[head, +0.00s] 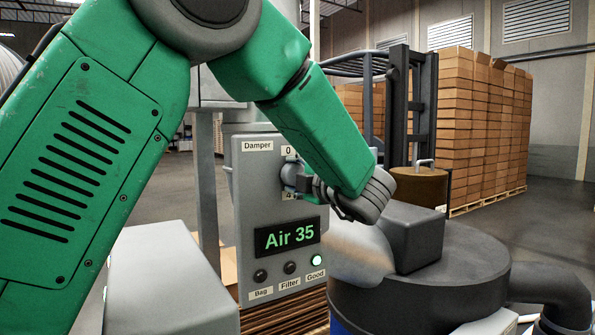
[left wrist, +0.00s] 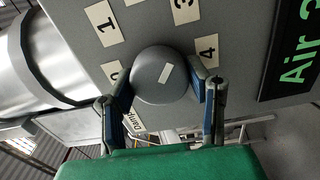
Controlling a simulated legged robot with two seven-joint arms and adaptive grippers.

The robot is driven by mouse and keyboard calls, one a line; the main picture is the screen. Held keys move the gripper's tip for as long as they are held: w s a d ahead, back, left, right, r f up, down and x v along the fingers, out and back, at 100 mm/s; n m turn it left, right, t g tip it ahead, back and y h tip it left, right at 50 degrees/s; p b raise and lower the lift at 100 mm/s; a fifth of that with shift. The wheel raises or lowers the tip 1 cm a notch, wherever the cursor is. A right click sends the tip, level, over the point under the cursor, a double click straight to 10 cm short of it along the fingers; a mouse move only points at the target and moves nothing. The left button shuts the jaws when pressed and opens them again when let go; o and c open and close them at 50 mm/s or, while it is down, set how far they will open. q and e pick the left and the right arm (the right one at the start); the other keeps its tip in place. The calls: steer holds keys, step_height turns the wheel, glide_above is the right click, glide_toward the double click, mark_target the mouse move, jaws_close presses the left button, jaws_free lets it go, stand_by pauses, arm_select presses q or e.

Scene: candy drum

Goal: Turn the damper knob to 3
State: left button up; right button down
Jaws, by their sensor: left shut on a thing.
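The damper knob (head: 290,175) is on the upper part of a grey control panel (head: 246,215), under the "Damper" label, mostly hidden by my gripper in the head view. In the left wrist view the round grey knob (left wrist: 150,88) shows a short white mark, slanting up and right, roughly between the labels 3 (left wrist: 184,10) and 4 (left wrist: 206,48). Label 1 (left wrist: 103,23) is at upper left; a label beside the left finger is partly hidden. My left gripper (head: 300,180) is shut on the knob, one finger on each side; it also shows in the left wrist view (left wrist: 160,92). My right gripper is out of view.
The panel display (head: 288,236) reads "Air 35". Below it are lamps labelled Bag, Filter and Good; the Good lamp (head: 316,260) is lit green. A dark drum (head: 440,290) stands right of the panel. Stacked boxes (head: 480,120) are farther back.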

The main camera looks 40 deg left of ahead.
arm_select(q)
steer(key=shift+a+r+m, duration=0.1)
steer(key=shift+r+m, duration=0.15)
steer(key=shift+m, duration=0.25)
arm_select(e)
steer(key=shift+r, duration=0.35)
arm_select(q)
steer(key=shift+p, duration=0.3)
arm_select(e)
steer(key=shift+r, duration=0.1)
arm_select(q)
steer(key=o, duration=1.2)
steer(key=shift+c, duration=0.2)
steer(key=shift+w+a+f, duration=0.2)
steer(key=shift+a+f, duration=0.1)
steer(key=shift+a, duration=0.1)
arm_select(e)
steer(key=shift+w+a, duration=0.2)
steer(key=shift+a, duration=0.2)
